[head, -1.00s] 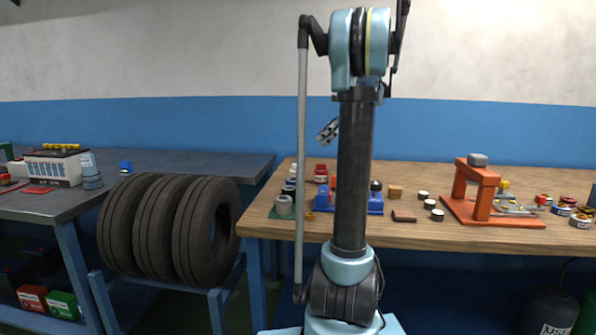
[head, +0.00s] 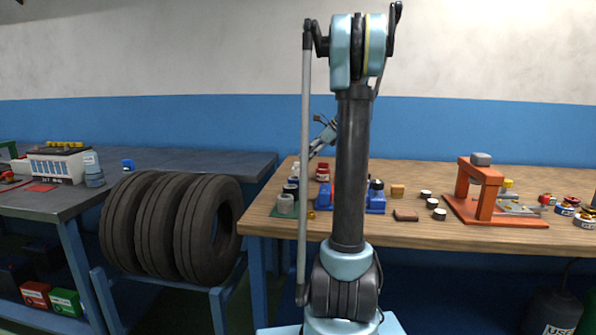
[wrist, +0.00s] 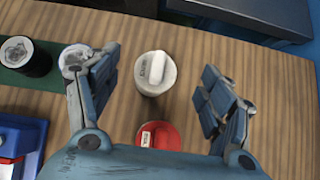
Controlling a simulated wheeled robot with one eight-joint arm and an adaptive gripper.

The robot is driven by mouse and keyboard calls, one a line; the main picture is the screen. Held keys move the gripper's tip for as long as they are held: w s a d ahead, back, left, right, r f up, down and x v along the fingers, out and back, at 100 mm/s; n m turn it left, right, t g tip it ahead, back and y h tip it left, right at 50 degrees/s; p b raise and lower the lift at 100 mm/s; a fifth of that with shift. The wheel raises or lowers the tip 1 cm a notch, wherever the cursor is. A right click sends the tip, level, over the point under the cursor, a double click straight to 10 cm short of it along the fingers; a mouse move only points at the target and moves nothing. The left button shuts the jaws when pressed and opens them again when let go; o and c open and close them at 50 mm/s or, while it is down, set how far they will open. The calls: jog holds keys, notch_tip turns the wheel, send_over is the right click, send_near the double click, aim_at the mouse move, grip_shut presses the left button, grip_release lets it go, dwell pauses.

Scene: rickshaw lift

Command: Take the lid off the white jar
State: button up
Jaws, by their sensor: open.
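The white jar (wrist: 155,75) stands on the wooden bench in the wrist view. Its white lid, with a raised bar grip across the top, is on it. My gripper (wrist: 160,68) is open, one finger to the left of the jar and one to the right, with gaps on both sides. Nothing is held. A red jar (wrist: 158,134) with a similar barred lid stands just below it, near my palm. In the head view my gripper is partly hidden behind my arm, tilted down over the bench's left end near the red jar (head: 323,172).
A green mat (wrist: 48,98) with dark and grey cylinders lies left in the wrist view, close to my left finger. A blue fixture (wrist: 22,135) is lower left. An orange press (head: 480,185) stands farther right on the bench. Tyres (head: 170,228) fill the rack at left.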

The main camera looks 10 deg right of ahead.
aim_at(299, 163)
jog(key=shift+x, duration=2.7)
jog(key=shift+s+d+f, duration=0.1)
jog(key=c, duration=0.9)
